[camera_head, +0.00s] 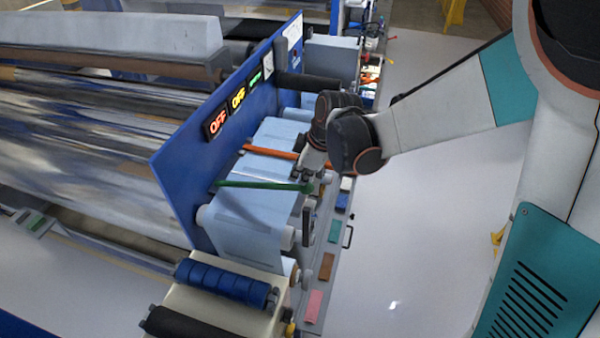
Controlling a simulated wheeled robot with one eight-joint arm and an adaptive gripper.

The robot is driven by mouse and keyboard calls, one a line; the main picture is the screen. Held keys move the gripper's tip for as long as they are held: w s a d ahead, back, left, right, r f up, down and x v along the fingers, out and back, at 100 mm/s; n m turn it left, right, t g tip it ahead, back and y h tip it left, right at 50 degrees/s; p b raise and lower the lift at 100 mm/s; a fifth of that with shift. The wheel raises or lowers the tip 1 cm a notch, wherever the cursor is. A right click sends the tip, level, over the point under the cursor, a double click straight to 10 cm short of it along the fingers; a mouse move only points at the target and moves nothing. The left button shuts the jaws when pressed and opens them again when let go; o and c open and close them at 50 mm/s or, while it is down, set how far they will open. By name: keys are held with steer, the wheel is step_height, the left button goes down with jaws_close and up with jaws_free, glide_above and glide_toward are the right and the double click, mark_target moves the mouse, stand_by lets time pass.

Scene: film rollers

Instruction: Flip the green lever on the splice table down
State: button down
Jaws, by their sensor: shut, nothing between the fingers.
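The green lever (260,185) is a long thin bar at the splice table (246,215). It runs across the pale blue web from the blue side panel to a rounded green end at the right. My gripper (318,178) is at the end of my arm, just above and beside that green end. It is small and partly hidden by my dark wrist, and its fingers are shut with nothing seen between them. I cannot tell whether it touches the lever.
An orange lever (270,152) lies just behind the green one, close to my wrist. The blue panel (190,165) carries lit signs, two reading OFF. Blue rollers (225,283) stand in front. Coloured tags line the machine's right edge. The pale floor (420,235) at right is clear.

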mark_target(304, 191)
steer(key=shift+f, duration=0.1)
steer(key=shift+t+y, duration=0.3)
steer(key=shift+y, duration=0.5)
steer(key=f+b, duration=0.2)
steer(key=d+f+b, duration=0.1)
steer(key=f+b, duration=0.2)
steer(key=d+f+b, duration=0.1)
steer(key=f+b, duration=0.1)
steer(key=b, duration=0.1)
steer(key=shift+s+f, duration=0.15)
steer(key=shift+s, duration=0.2)
steer(key=shift+s+d+f, duration=0.25)
steer(key=shift+s+d, duration=0.05)
